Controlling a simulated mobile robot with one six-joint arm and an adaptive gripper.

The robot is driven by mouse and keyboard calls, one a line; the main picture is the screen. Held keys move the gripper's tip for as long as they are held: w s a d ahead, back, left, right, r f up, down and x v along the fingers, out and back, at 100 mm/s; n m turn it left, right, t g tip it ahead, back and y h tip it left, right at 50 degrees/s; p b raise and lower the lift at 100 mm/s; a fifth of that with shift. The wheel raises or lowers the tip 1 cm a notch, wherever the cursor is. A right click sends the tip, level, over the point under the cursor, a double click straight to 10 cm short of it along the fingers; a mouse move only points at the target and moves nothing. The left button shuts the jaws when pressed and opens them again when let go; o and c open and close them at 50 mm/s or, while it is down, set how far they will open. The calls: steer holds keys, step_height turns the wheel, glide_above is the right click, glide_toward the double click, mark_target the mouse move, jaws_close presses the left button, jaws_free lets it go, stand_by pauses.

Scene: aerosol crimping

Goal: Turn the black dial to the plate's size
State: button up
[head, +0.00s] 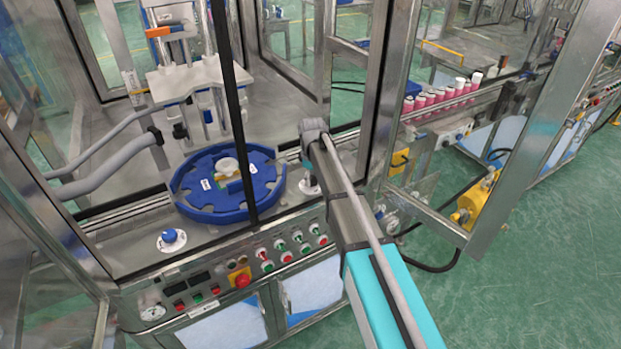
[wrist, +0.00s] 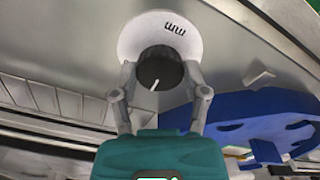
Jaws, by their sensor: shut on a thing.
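The black dial (wrist: 158,72) sits on a round white scale disc (wrist: 150,27) marked "mm" in the wrist view. Its white pointer line slants toward the lower left of that picture. No size numbers can be read on the disc. My gripper (wrist: 160,77) is shut on the dial, one finger on each side. In the head view the disc (head: 309,190) shows below the end of my arm, which mostly hides the dial. The blue notched plate (head: 185,205) lies left of it, with small white labels too small to read. It also shows in the wrist view (wrist: 235,132).
A blue knob (head: 170,237) stands on the ledge at the left front. The button panel (head: 240,281) is below. A dark upright frame bar (head: 237,110) crosses in front of the plate. An open glass door (head: 530,110) stands at the right.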

steer(key=shift+s+a, duration=0.1)
steer(key=shift+a, duration=0.2)
steer(key=shift+c, duration=0.2)
steer(key=shift+d, duration=0.2)
steer(key=shift+s+d+m, duration=0.1)
steer(key=shift+m, duration=0.5)
steer(key=m, duration=0.8)
steer(key=shift+m, duration=0.3)
stand_by(0.4)
